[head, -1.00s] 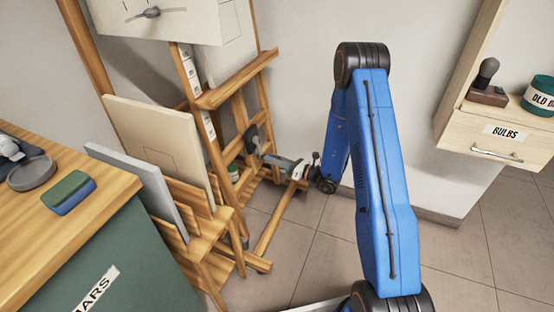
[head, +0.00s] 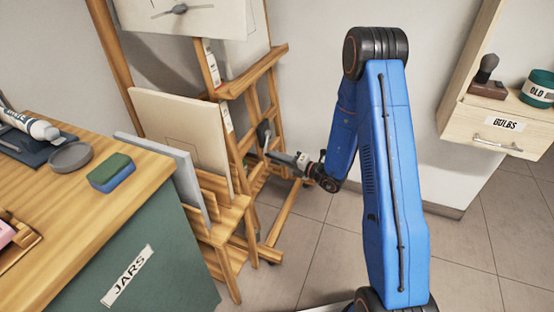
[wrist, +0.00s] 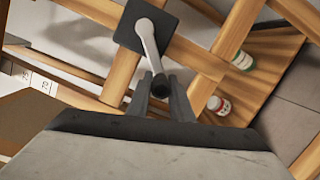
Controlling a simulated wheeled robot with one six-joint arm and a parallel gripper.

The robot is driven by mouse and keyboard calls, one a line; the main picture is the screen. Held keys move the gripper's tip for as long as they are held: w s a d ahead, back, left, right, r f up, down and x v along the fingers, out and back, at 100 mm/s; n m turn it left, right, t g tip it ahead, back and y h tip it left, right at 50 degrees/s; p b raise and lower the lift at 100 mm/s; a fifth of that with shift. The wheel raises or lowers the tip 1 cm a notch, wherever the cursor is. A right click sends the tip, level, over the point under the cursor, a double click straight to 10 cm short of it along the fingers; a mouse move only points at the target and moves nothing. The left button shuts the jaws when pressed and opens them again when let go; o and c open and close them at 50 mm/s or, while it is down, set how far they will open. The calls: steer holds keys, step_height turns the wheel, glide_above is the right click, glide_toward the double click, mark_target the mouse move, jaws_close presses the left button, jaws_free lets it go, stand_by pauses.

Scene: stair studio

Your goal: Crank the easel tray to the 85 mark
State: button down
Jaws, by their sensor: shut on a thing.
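The wooden easel (head: 277,148) stands against the wall in the head view, its tray (head: 256,72) a slanted ledge partway up. The crank shows in the wrist view as a dark square plate (wrist: 130,32) with a grey arm (wrist: 148,42) pointing down to a dark round knob (wrist: 161,88). My gripper (wrist: 162,100) is shut on the knob, one finger on each side. In the head view my gripper (head: 274,156) is small beside the crank (head: 263,133). A white scale strip (wrist: 42,82) shows 70 and 75 at the wrist view's left. The tray's reading cannot be told.
Canvases (head: 185,130) stand in a wooden rack (head: 222,238) left of the easel. A green cabinet (head: 165,262) marked JARS holds a sponge (head: 111,172) and a grey dish (head: 70,157). A BULBS drawer (head: 497,140) is at right. Small jars (wrist: 219,105) sit low behind the crank.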

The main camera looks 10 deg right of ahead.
steer(key=shift+s+a+r, duration=0.15)
steer(key=shift+r, duration=0.3)
steer(key=shift+s+a+r, duration=0.15)
steer(key=shift+r, duration=0.25)
steer(key=shift+r, duration=0.1)
steer(key=c, duration=1.6)
jaws_free()
steer(key=v, duration=1.7)
steer(key=shift+s+d, duration=0.1)
steer(key=shift+s, duration=0.05)
